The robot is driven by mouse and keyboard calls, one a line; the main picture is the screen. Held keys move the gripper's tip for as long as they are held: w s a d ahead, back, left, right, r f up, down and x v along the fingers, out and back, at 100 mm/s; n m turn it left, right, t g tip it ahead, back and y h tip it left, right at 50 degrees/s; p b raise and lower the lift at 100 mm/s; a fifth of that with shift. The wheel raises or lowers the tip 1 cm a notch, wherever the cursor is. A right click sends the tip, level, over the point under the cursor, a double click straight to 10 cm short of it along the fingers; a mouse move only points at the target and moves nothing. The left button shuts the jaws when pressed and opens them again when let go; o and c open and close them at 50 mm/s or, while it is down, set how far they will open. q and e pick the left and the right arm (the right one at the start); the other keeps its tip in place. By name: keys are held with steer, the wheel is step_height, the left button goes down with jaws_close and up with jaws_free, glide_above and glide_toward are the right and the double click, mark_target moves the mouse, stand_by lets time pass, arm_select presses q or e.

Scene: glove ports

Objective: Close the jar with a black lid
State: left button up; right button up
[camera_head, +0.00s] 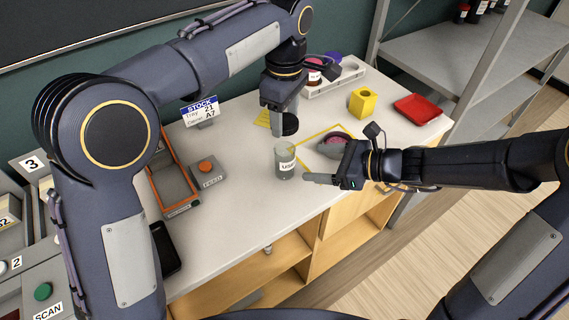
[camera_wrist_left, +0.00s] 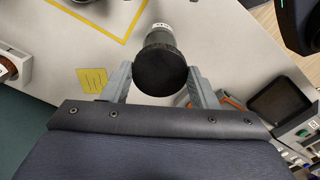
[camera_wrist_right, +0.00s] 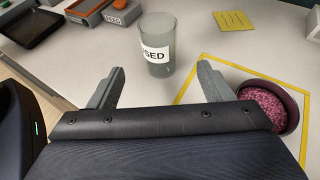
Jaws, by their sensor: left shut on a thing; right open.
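A translucent grey jar (camera_head: 285,162) with a white label stands upright on the table, its top uncovered. It also shows in the right wrist view (camera_wrist_right: 158,50), ahead of the open fingers. My left gripper (camera_head: 285,122) is shut on the black lid (camera_head: 289,124) and holds it above the table, behind the jar. In the left wrist view the lid (camera_wrist_left: 160,70) sits between the fingertips and hides part of the jar beyond it. My right gripper (camera_head: 322,172) is open and empty, low beside the jar on its right; its fingers (camera_wrist_right: 160,88) are short of the jar.
A FEED button box (camera_head: 207,172) and an orange-rimmed tray (camera_head: 172,185) are at left. A yellow block (camera_head: 362,102), red tray (camera_head: 418,108) and white rack (camera_head: 336,80) are farther back.

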steer(key=x, duration=1)
steer(key=shift+c, duration=0.4)
steer(key=c, duration=1.4)
arm_select(q)
glide_above(285, 142)
steer(key=s, duration=0.2)
steer(key=shift+s+f, duration=0.2)
steer(key=shift+f, duration=2.3)
steer(key=shift+f, duration=0.9)
steer(key=shift+f, duration=0.6)
